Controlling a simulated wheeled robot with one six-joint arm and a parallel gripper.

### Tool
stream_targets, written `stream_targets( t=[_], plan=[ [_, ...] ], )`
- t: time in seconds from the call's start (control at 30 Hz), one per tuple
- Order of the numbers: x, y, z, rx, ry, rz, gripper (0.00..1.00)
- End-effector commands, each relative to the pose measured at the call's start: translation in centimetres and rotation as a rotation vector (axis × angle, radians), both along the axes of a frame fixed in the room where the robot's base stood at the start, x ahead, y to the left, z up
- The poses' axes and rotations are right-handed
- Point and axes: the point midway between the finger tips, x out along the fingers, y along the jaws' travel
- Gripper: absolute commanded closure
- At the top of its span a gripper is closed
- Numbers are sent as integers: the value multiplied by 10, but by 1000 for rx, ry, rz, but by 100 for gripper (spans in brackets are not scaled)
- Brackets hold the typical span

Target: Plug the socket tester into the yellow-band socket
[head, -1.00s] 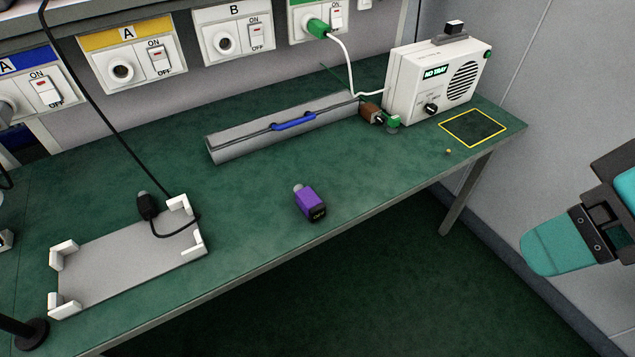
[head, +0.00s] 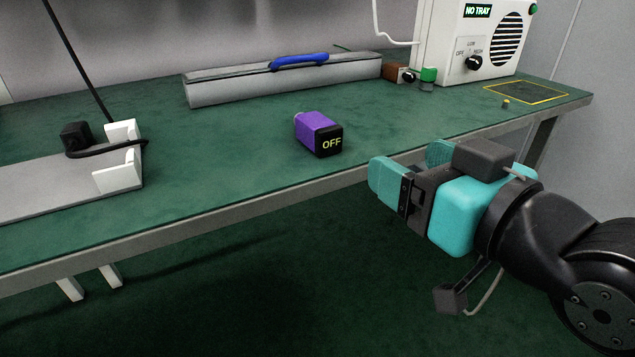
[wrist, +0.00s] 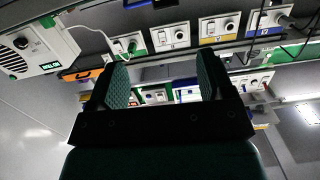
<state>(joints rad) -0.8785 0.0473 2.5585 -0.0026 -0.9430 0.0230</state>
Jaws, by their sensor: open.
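The socket tester (head: 318,133) is a purple block with a black end marked "OFF". It lies on the green bench near the front edge in the head view. My gripper (head: 410,166) is open and empty, to the right of the tester and apart from it, by the bench's front edge. In the wrist view my gripper (wrist: 163,82) shows two teal fingers spread with nothing between them. The yellow-band socket (wrist: 216,28) shows in the wrist view among the wall sockets, upside down. It is out of the head view.
A grey case (head: 285,82) with a blue handle lies behind the tester. A white box (head: 478,40) marked "NO TRAY" stands at back right. A grey tray (head: 60,185) with white corners and a black cable lies left. Bench around the tester is clear.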

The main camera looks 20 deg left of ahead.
Motion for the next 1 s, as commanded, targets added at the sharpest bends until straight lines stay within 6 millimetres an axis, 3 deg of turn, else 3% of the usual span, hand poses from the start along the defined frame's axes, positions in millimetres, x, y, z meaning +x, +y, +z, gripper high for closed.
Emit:
stream_targets(
  t=[0.03,0.07,0.57,0.63,1.0],
  plan=[
    [-3,5,-15,18,-27,12,26],
    [-4,6,-16,28,-41,15,26],
    [6,28,-6,49,-73,33,26],
    [10,28,-6,52,-72,21,26],
    [50,80,-6,54,-74,22,26]
  ],
)
